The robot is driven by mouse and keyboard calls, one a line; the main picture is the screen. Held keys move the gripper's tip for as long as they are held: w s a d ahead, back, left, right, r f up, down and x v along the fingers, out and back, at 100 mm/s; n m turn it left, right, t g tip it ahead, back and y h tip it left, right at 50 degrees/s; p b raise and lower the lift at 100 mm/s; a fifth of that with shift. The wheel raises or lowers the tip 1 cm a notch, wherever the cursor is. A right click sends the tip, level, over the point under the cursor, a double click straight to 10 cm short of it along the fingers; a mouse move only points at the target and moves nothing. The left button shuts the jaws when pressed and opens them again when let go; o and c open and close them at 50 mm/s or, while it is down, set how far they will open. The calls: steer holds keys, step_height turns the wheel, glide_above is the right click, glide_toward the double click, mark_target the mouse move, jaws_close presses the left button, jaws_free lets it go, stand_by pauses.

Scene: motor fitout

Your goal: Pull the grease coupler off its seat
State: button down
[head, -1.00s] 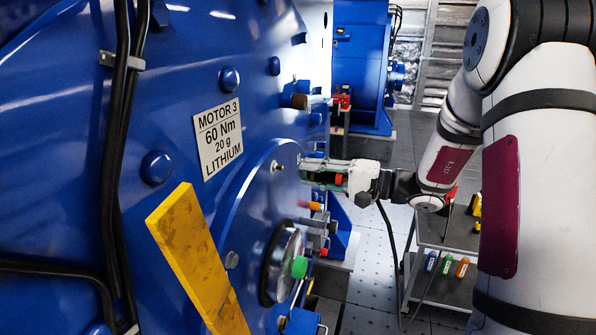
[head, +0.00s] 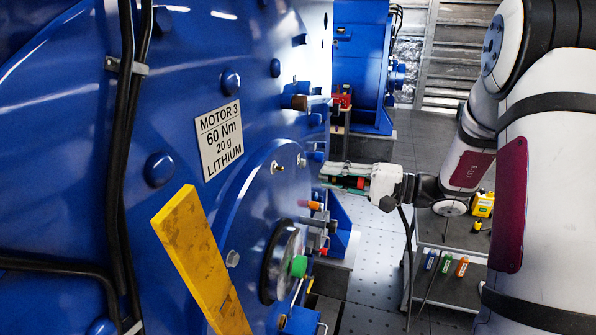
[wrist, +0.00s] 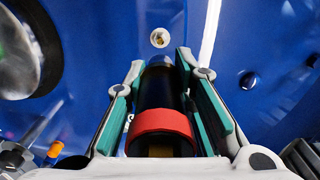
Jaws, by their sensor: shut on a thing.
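The grease coupler is a black cylinder with a red band (wrist: 160,122). In the wrist view it lies lengthwise between the two green-padded fingers of my gripper (wrist: 160,65), which is shut on it. In the head view my gripper (head: 323,170) holds the coupler (head: 348,183) out to the right of the blue motor, with a visible gap to the motor face. A small metal fitting (head: 301,162) stands bare on the motor face; in the wrist view a brass-centred fitting (wrist: 159,38) shows just beyond the coupler's far end, apart from it.
A second metal fitting (head: 277,167), a round gauge (head: 280,262) and a yellow bar (head: 202,260) sit on the motor. A label (head: 219,138) reads MOTOR 3. A grey cart (head: 455,292) with small bottles stands at right. Open floor lies between.

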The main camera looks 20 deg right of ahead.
steer(key=p+v, duration=0.2)
steer(key=v, duration=1.5)
steer(key=shift+s+d, duration=0.15)
steer(key=shift+s, duration=0.05)
steer(key=shift+d, duration=0.1)
stand_by(0.4)
